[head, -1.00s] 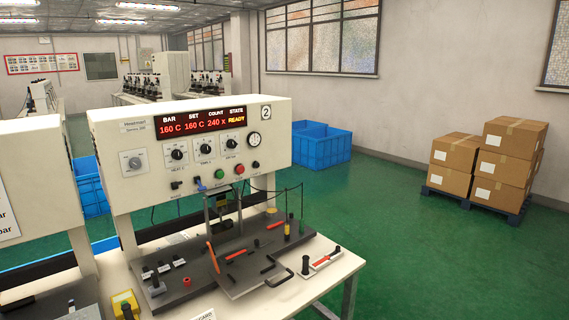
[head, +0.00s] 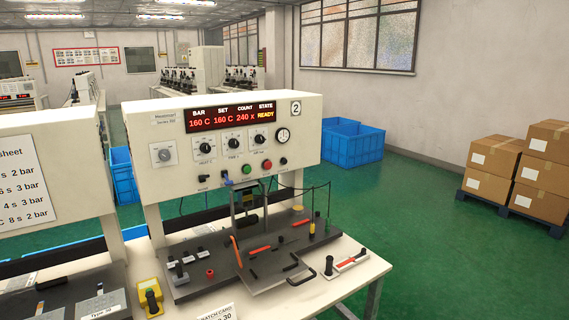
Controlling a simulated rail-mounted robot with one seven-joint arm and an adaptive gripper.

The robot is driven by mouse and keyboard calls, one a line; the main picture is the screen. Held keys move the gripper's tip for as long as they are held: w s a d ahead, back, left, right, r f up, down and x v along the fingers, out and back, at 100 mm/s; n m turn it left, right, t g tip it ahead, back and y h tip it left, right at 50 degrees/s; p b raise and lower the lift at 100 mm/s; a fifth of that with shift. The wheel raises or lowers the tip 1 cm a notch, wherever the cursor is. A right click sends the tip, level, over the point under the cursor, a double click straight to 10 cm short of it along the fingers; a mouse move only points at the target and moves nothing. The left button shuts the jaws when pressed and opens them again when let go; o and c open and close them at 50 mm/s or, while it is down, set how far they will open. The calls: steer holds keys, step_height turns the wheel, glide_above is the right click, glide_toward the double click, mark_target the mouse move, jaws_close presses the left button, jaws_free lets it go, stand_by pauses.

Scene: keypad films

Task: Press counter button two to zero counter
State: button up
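Machine 2 (head: 141,149) is a cream press station with a "2" plate (head: 296,107) at its upper right. Its red-lit display (head: 232,116) reads BAR 160 C, SET 160 C, COUNT 240 and STATE READY. Below are several black dials, a green button (head: 247,169), a red button (head: 267,164) and a small black knob or button (head: 283,161). Labels under them are too small to read, so I cannot tell which one zeroes the counter. My gripper is not in view.
A white bench (head: 345,283) carries the press bed, an orange-handled lever (head: 236,251) and a yellow box (head: 149,297). Another station stands at left. Blue crates (head: 352,145) and stacked cartons (head: 492,165) stand behind and right. Green floor (head: 425,235) is clear on the right.

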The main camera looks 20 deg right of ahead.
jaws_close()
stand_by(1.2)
